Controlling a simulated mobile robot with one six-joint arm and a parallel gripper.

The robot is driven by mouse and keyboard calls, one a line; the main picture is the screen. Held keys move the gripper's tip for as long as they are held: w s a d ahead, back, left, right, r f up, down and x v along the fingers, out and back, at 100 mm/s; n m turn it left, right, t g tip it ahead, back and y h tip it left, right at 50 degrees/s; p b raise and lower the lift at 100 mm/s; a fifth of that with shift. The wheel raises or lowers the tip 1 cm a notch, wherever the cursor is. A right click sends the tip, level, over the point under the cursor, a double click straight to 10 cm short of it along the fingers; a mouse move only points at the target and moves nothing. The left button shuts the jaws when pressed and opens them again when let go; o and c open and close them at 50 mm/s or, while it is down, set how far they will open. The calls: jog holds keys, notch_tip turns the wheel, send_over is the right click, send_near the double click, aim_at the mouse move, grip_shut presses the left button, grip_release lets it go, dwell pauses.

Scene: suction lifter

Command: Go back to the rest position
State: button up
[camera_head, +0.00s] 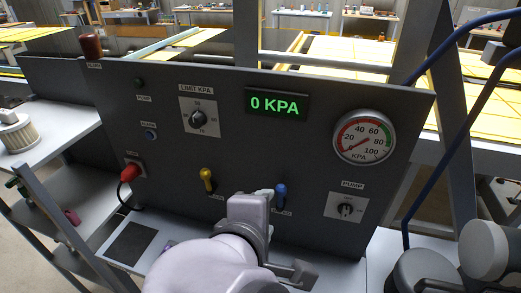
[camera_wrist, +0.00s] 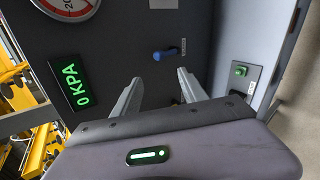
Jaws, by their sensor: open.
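My gripper (camera_head: 266,193) is in front of the grey control panel (camera_head: 270,150), low and near the blue lever (camera_head: 281,194). In the wrist view its two fingers stand apart with nothing between them (camera_wrist: 160,82). The blue lever (camera_wrist: 166,54) shows just beyond the fingertips there; I cannot tell whether they touch it. A yellow lever (camera_head: 207,180) is left of my gripper. The green display (camera_head: 277,103) reads 0 KPA and also shows in the wrist view (camera_wrist: 70,85). The round gauge (camera_head: 364,137) is at the panel's right.
A ribbed filter (camera_head: 17,131) stands on the left shelf. Blue hoses (camera_head: 440,125) run down the right side. Yellow sheets lie behind.

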dwell(0.3)
jog(key=s+d+f+m+g+y, duration=0.2)
jog(key=s+d+m, duration=0.2)
jog(key=m, duration=0.6)
jog(key=s+d+f+m+g+y+b, duration=0.1)
jog(key=s+d+f+m+g+y, duration=0.1)
jog(key=m, duration=0.8)
jog(key=shift+s+d+f+m+g+y+b, duration=0.35)
jog(key=shift+s+d+f+y, duration=0.35)
jog(key=shift+s+d, duration=0.5)
